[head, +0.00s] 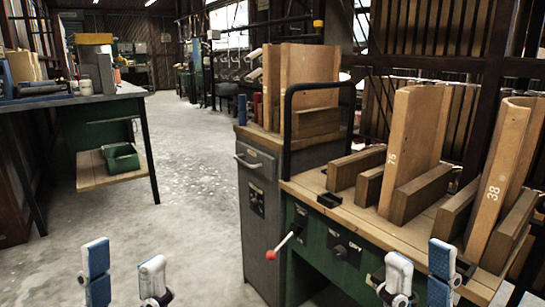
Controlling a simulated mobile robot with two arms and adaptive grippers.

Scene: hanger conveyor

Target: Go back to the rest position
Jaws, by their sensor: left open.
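My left gripper (125,276) is at the bottom left of the head view, in front of the bare concrete floor. Its two blue and white fingers stand apart with nothing between them. My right gripper (420,274) is at the bottom right, in front of the green machine bench (345,253). Its fingers are also apart and hold nothing that I can see. Only the finger ends show; the wrists and arms are below the picture.
The bench carries upright wooden boards (411,140) and has a red-tipped lever (281,244). A grey cabinet (258,215) stands beside it. A dark worktable (70,101) with a green bin (121,158) below is at left. The floor (190,190) between is clear.

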